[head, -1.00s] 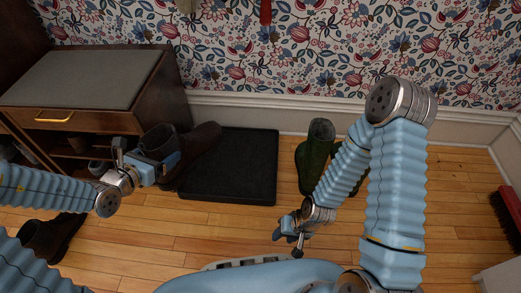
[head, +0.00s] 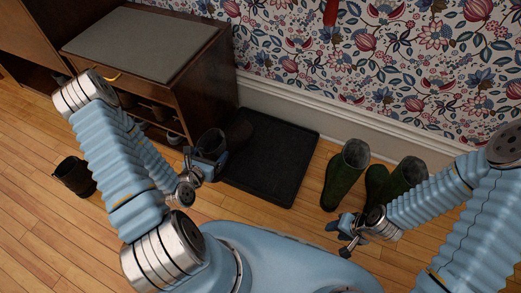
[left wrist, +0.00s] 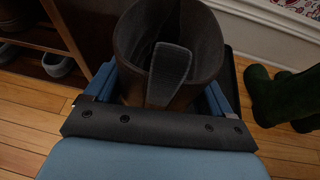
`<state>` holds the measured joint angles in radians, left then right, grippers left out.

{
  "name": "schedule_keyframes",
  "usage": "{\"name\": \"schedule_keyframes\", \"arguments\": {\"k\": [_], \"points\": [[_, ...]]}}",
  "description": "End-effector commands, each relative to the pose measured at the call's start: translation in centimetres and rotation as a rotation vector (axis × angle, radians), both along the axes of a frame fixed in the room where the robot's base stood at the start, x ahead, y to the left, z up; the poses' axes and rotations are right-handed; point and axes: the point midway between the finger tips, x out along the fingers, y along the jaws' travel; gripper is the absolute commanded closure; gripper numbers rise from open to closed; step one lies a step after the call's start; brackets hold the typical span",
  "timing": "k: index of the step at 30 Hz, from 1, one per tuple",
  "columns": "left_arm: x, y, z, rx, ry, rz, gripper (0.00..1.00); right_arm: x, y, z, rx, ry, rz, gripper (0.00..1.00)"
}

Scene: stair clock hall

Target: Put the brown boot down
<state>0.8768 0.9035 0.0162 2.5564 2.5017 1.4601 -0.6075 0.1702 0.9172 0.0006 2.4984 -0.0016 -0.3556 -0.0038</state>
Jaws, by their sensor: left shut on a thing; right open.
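My left gripper (head: 203,163) is shut on a brown boot (head: 211,141), which is upright beside the black boot tray's left edge. In the left wrist view the held boot (left wrist: 140,45) shows its open shaft and a grey pull tab, between the two blue fingers (left wrist: 160,95). The boot's sole is hidden, so I cannot tell whether it touches anything. The black tray (head: 283,165) lies on the floor against the wall. My right gripper (head: 345,229) is open and empty, near the green boots.
A bench cabinet (head: 140,42) with a grey top and shoes on its shelves stands left of the tray. Green boots (head: 346,174) stand right of the tray. Another dark boot (head: 74,176) is on the wood floor at left. The tray's front and right parts are clear.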

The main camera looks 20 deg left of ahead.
Motion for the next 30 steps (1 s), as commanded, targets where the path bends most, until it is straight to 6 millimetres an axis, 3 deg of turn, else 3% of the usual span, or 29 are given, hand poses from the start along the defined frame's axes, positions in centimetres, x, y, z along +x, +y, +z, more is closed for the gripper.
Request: {"name": "schedule_keyframes", "arguments": {"k": [5,14,18,30], "points": [[1.6,0.6,-1.7,0.003,-0.010,0.013,1.00,0.0,0.1,-2.2,0.003,0.002,0.002,0.57],[8.7,1.8,-4.4,0.000,-0.010,0.013,1.00,-0.1,0.3,-3.0,0.007,0.005,0.004,0.57],[10.8,2.2,-7.2,-0.002,-0.006,0.014,1.00,-0.1,0.4,-3.9,0.009,0.007,0.005,0.57],[13.5,2.6,-10.4,-0.001,-0.006,0.012,1.00,-0.1,0.5,-5.0,0.012,0.008,0.007,0.57]]}}
